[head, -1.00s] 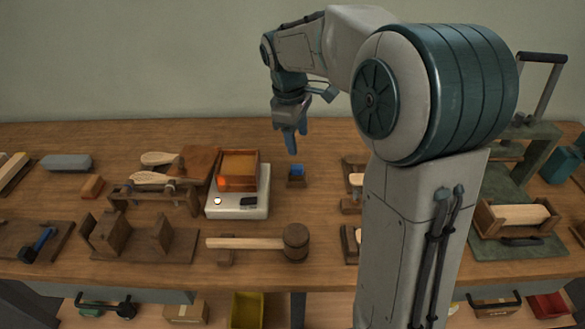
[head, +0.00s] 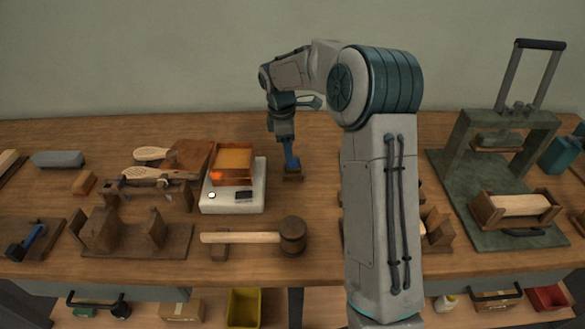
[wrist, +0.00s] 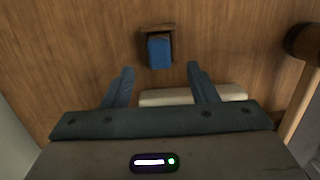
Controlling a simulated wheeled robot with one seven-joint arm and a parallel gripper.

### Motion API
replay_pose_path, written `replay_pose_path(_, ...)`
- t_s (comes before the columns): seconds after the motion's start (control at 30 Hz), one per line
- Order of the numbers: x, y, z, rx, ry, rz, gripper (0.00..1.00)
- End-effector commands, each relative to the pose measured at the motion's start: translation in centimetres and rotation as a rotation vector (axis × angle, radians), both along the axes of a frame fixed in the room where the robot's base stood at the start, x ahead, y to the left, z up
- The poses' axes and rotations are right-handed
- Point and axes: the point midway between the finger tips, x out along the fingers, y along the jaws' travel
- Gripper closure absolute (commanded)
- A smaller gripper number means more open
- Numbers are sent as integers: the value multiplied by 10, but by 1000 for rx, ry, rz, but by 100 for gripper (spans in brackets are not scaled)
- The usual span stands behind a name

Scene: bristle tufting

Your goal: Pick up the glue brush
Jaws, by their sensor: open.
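The likely glue brush is a blue upright block-shaped piece (wrist: 159,50) standing in a small dark wooden holder (head: 293,179); only its top shows in the wrist view. In the head view my gripper's fingers overlap it, so it is hard to tell apart there. My gripper (head: 291,166) points down at the holder, close above it. In the wrist view my gripper (wrist: 160,72) is open and empty, and the blue piece is just beyond the gap between the fingertips, about centred on it.
A white scale (head: 232,199) with a wooden tray of orange stuff stands just left of the holder. A wooden mallet (head: 292,236) lies in front. A blue-handled tool (head: 34,236) lies at far left. A green press (head: 500,180) stands at right. Bare tabletop lies behind the holder.

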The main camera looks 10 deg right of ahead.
Motion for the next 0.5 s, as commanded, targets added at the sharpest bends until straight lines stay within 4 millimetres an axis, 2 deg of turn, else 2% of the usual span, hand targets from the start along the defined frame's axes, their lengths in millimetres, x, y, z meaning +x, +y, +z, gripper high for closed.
replay_pose_path(0.17,-1,-2,-12,0,1,0,47)
replay_pose_path(0.5,-2,-11,-56,0,1,0,47)
